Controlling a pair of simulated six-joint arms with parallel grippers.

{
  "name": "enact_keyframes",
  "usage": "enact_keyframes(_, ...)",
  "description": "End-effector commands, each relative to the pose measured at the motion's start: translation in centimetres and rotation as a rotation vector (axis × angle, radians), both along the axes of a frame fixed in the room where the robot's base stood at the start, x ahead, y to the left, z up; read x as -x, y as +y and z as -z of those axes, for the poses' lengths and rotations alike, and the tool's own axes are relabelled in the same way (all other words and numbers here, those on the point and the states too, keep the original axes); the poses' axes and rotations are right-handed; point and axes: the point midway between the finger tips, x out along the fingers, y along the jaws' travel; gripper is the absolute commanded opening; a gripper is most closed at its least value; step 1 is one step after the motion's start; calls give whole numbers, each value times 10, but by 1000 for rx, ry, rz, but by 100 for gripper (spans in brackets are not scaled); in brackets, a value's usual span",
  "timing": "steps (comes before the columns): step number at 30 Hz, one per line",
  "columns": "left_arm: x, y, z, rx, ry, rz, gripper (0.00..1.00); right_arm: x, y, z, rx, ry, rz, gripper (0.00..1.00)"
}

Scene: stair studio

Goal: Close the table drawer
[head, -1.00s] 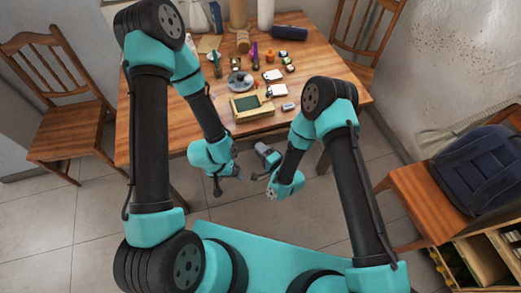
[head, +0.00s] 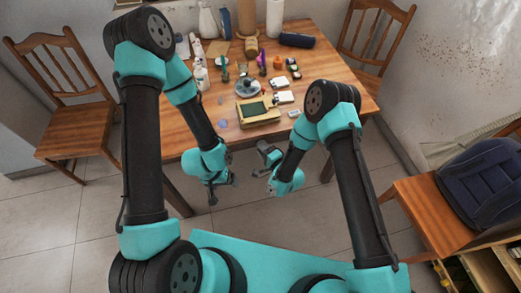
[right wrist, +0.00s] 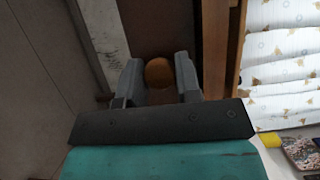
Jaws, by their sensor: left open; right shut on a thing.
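My right gripper (right wrist: 158,85) is shut on a round brown knob (right wrist: 159,72), which sits between its two grey fingers in the right wrist view. To the right of the knob is the wooden edge of the drawer (right wrist: 237,40). Beyond it shows a pale patterned lining (right wrist: 280,70), so the drawer stands open. In the head view my right gripper (head: 268,155) is at the front of the wooden table (head: 345,90). My left gripper (head: 224,190) is open and empty, to its left. The drawer cannot be made out in the head view.
A yellow thing (right wrist: 270,139) and a speckled flat thing (right wrist: 302,152) show at lower right in the wrist view. The tabletop holds a green-topped box (head: 256,110), a dark roll (head: 297,40) and several small items. Chairs stand left (head: 75,140) and right (head: 425,210).

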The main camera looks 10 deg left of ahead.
Motion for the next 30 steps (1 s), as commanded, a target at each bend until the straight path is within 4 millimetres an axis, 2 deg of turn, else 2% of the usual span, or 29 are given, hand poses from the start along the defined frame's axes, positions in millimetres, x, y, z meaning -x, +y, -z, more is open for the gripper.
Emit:
enact_keyframes(1, 0, 0, 0, 0, 0, 0, 86, -4, 0, -1, -1, -6, 4, 0)
enact_keyframes(2, 0, 0, 0, 0, 0, 0, 86, -4, 0, -1, -1, -7, 4, 32)
enact_keyframes(9, 0, 0, 0, 0, 0, 0, 86, -4, 0, -1, -1, -8, 4, 55)
enact_keyframes(30, 0, 0, 0, 0, 0, 0, 86, -2, -1, -2, -3, -9, 2, 56)
